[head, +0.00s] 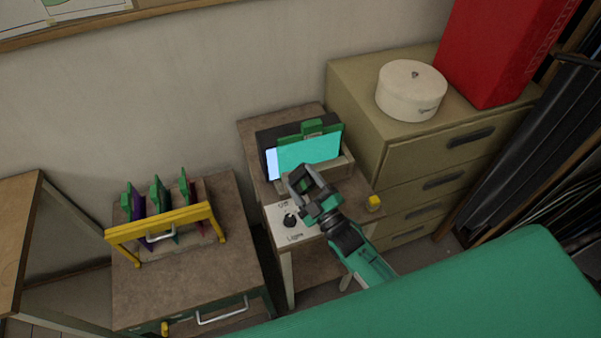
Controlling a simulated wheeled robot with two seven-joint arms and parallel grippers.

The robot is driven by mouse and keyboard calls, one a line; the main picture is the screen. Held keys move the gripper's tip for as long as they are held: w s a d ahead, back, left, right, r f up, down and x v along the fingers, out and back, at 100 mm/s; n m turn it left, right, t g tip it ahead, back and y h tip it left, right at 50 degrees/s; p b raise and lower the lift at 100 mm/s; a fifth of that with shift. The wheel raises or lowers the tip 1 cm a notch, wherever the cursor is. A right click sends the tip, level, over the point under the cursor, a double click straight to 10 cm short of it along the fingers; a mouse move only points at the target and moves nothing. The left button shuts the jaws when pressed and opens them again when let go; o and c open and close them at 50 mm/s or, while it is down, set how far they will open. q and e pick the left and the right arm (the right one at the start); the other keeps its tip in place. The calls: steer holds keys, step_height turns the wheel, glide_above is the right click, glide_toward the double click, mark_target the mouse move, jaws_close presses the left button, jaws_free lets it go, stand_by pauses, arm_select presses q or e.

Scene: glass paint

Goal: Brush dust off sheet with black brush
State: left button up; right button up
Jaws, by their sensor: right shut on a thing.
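A bright teal glass sheet (310,150) with a green grip on top stands upright in a wooden holder (340,172) on a small stand, in front of a dark panel with a pale lit patch. My right gripper (302,178) is just in front of the sheet's lower edge, over the holder's front. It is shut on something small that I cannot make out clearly. No black brush can be told apart from the dark gripper parts. Whether dust lies on the sheet is too small to tell. My left gripper is not in view.
A control panel (288,219) with a knob and a yellow block (374,203) flank my right arm. At left, a yellow rack (165,222) holds several green-handled sheets on a cabinet. At right stands a drawer cabinet (428,160) with a white round box (411,90) and a red box (503,45).

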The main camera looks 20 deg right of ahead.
mark_target(306, 189)
stand_by(0.3)
steer(key=shift+s+p, duration=0.5)
steer(key=shift+s, duration=1.05)
steer(key=shift+r, duration=0.1)
